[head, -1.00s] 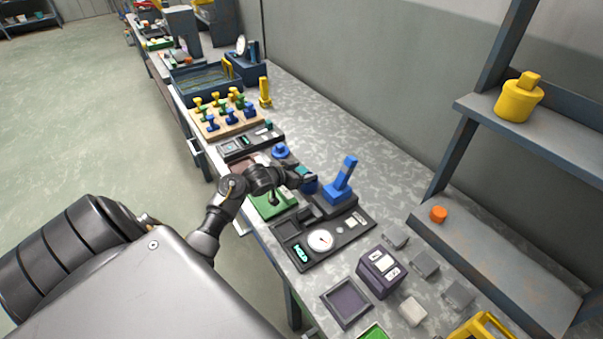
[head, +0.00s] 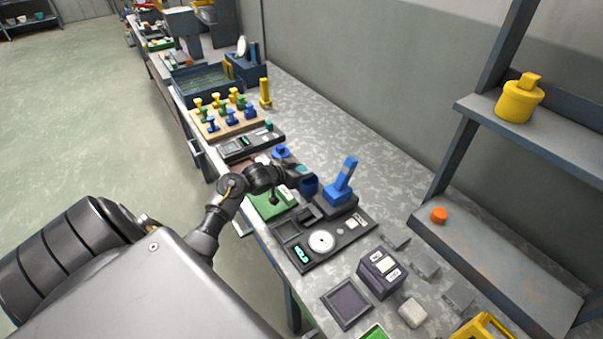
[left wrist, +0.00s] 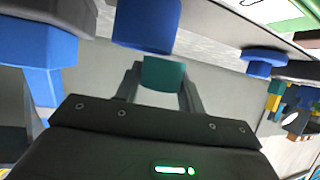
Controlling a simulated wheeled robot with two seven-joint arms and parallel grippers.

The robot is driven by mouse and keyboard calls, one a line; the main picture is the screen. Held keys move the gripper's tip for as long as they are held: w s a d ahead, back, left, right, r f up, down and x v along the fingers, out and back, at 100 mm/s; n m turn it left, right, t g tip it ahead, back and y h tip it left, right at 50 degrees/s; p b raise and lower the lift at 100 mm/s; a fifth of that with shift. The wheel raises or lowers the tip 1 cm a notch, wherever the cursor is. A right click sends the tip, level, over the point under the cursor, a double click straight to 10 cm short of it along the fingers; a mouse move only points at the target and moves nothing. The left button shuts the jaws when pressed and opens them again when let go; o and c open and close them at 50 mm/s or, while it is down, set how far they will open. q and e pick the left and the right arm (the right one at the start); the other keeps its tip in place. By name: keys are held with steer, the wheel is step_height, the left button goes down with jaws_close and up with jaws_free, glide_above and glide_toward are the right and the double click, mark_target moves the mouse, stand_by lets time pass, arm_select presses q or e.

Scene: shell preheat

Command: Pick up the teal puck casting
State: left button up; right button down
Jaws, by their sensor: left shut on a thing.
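The teal puck casting (left wrist: 163,74) is between the two fingers of my left gripper (left wrist: 161,88) in the left wrist view, and the fingers are shut on it. In the head view only a small teal patch of the casting (head: 300,169) shows at the end of my left gripper, next to a blue cup-like part (head: 310,186). The blue part also shows just beyond the casting in the left wrist view (left wrist: 147,24). Whether the casting touches anything below is hidden. My right gripper is in neither view.
A blue lever press (head: 341,188) stands close right of my gripper. A blue knobbed piece (head: 281,152) sits behind. The bench toward the wall is clear.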

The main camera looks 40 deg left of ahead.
mark_target(301, 170)
arm_select(q)
step_height(301, 170, up, 3)
steer(key=shift+s+r, duration=0.1)
steer(key=shift+s, duration=0.05)
steer(key=s+d+r, duration=0.3)
steer(key=s+r, duration=0.6)
steer(key=s, duration=0.4)
steer(key=shift+s+p, duration=0.2)
steer(key=shift+p, duration=0.25)
steer(key=shift+r, duration=0.1)
steer(key=d+r+m+g+h, duration=0.2)
steer(key=d+m+h, duration=0.2)
steer(key=d, duration=0.6)
steer(key=s+d+r+m+g+h, duration=0.1)
steer(key=d+m+h, duration=0.4)
steer(key=d, duration=0.6)
steer(key=shift+s+r+m+g, duration=0.3)
steer(key=shift+r+m+g, duration=0.15)
steer(key=shift+g, duration=0.75)
